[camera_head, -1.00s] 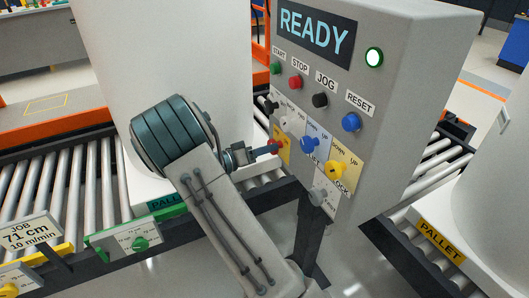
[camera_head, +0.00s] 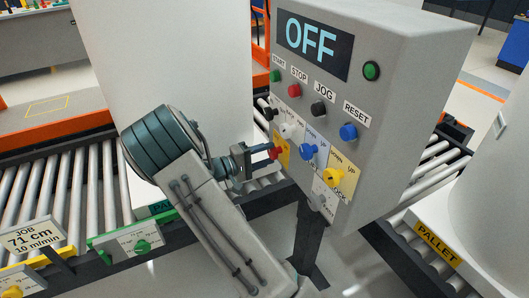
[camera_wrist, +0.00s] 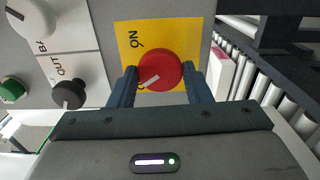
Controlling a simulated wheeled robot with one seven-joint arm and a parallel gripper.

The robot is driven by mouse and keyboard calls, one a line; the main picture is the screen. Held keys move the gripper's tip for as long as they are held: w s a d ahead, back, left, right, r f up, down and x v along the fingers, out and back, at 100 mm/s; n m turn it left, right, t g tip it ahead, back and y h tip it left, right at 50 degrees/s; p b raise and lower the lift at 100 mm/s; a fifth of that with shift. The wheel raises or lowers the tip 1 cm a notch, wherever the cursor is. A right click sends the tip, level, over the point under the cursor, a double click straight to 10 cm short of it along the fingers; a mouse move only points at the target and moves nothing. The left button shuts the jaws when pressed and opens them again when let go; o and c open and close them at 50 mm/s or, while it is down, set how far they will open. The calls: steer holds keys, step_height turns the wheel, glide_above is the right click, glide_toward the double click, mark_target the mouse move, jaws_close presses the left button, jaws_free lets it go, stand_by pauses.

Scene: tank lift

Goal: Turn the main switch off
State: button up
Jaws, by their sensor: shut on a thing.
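The main switch is a red round knob (camera_wrist: 160,70) on a yellow plate (camera_wrist: 128,38) in the wrist view. Its white pointer line points toward the lower left, at a label mostly hidden by the knob and a finger; the "ON" label is above. My gripper (camera_wrist: 160,88) is shut on the knob, one finger on each side. In the head view my gripper (camera_head: 263,152) is at the lower left of the control panel (camera_head: 390,110), with the red knob (camera_head: 274,153) partly hidden by the fingers. The panel display (camera_head: 312,44) reads "OFF" and the round lamp (camera_head: 372,71) is unlit.
Other knobs sit close to the switch, including a black knob (camera_wrist: 68,95), a blue knob (camera_head: 308,151) and a yellow knob (camera_head: 333,176). A row of push buttons is above them. Roller conveyors (camera_head: 60,190) and a large white tank (camera_head: 180,60) stand behind my arm.

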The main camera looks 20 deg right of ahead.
steer(key=shift+n+p, duration=0.4)
steer(key=shift+n, duration=0.7)
steer(key=o, duration=1)
steer(key=shift+a, duration=0.1)
steer(key=a, duration=1.3)
steer(key=shift+s+a, duration=0.25)
steer(key=shift+a, duration=0.1)
steer(key=s+d+r+m+g+y+p, duration=0.1)
steer(key=s+d+r+g+y+p, duration=0.1)
steer(key=s+d+r+g+y, duration=0.25)
steer(key=s+a+r+t+y+p, duration=0.1)
steer(key=s+r+t+y+p, duration=0.1)
steer(key=s+r+y, duration=0.2)
steer(key=s+a+r+m+t+y+p, duration=0.1)
steer(key=s+r+y, duration=0.3)
steer(key=s, duration=0.5)
steer(key=s+a+r+m+t+y+p, duration=0.1)
steer(key=s+a+r+t+y+p, duration=0.2)
steer(key=s+r+y, duration=0.2)
steer(key=shift+s+t+y, duration=0.25)
steer(key=shift+s+t, duration=0.1)
steer(key=shift+s, duration=0.65)
